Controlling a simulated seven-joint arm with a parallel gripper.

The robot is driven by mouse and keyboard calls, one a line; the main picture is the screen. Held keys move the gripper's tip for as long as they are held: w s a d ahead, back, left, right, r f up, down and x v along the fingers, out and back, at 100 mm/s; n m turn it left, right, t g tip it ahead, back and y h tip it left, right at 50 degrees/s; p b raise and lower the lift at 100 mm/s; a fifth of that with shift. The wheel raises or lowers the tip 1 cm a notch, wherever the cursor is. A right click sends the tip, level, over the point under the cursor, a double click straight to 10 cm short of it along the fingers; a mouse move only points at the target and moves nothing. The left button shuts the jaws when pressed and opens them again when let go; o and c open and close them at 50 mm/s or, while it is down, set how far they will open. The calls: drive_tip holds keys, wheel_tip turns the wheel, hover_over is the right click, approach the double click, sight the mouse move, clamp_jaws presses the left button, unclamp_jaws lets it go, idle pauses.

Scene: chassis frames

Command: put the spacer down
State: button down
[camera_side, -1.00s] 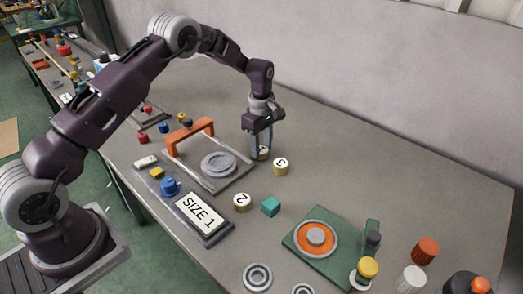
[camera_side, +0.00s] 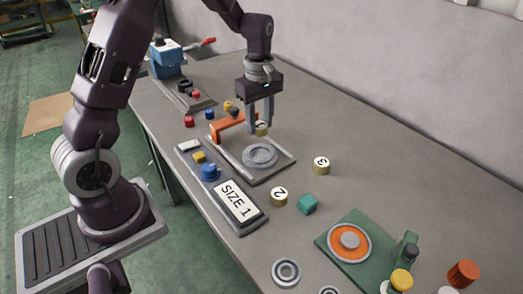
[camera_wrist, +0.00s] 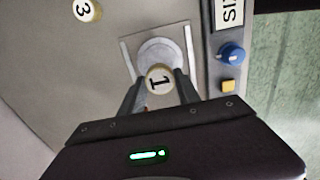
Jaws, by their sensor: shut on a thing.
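My gripper (camera_side: 261,128) is shut on the spacer marked 1 (camera_wrist: 159,78), a short yellowish cylinder with a white numbered top. The fixture is a grey plate (camera_side: 284,161) with a round grey disc (camera_side: 260,155) and an orange handle (camera_side: 232,126). In the wrist view the held spacer overlaps the near edge of the disc (camera_wrist: 160,50). The gap beneath the spacer cannot be judged.
Spacers 3 (camera_side: 321,165) and 2 (camera_side: 279,197) stand right of the fixture, near a teal cube (camera_side: 308,204). The SIZE 1 panel (camera_side: 238,200) with a blue knob (camera_side: 210,172) lies in front. A green plate (camera_side: 372,262) is at right.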

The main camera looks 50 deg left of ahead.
sight(260, 155)
wheel_tip(260, 155, down, 8)
drive_tip(key=shift+r, duration=0.1)
drive_tip(key=shift+f, duration=0.2)
drive_tip(key=c, duration=0.9)
unclamp_jaws()
